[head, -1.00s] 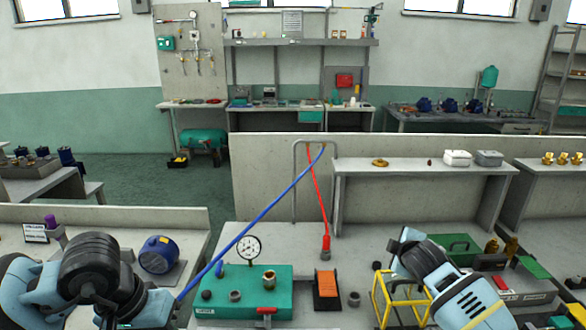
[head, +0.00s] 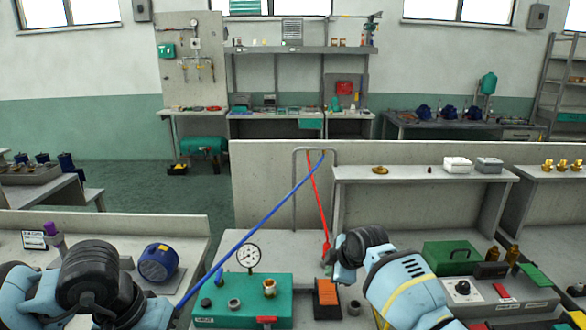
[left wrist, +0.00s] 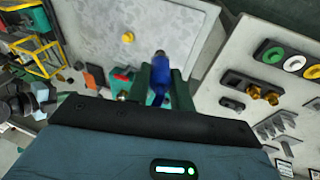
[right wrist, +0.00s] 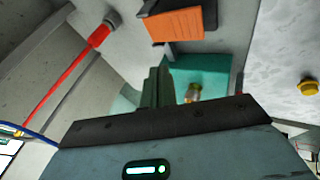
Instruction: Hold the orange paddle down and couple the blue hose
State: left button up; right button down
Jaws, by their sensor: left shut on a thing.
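The orange paddle (head: 327,292) sits on a dark base right of the green pump block (head: 230,310); it also shows in the right wrist view (right wrist: 175,25). My right gripper (head: 330,265) hangs just behind and above the paddle, and its fingers (right wrist: 157,88) look closed together and empty. Whether they touch the paddle I cannot tell. My left gripper (left wrist: 160,88) is shut on the blue hose end (left wrist: 160,72). The blue hose (head: 255,227) runs from the rack down to the lower left. A brass port (head: 269,287) stands on the block.
A pressure gauge (head: 248,256) stands on the block, with a red lever (head: 267,320) at its front. A red hose (head: 318,205) hangs from the grey rack (head: 295,180) behind. A green case (head: 450,254) stands to the right. A blue motor (head: 158,262) is on the left bench.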

aim_at(328, 296)
jog(key=shift+f, duration=2.95)
pick_arm(q)
jog(key=shift+f, duration=0.1)
pick_arm(e)
jog(key=shift+f, duration=0.1)
pick_arm(q)
jog(key=shift+f, duration=0.3)
pick_arm(e)
jog(key=shift+f, duration=0.35)
pick_arm(q)
jog(key=shift+f+b, duration=0.35)
jog(key=shift+f, duration=0.25)
pick_arm(e)
jog(key=shift+f, duration=0.65)
pick_arm(q)
jog(key=shift+s+f+g, duration=0.1)
jog(key=shift+f+g, duration=0.2)
jog(key=shift+f, duration=0.3)
pick_arm(e)
jog(key=shift+s+f, duration=0.1)
jog(key=shift+f, duration=0.6)
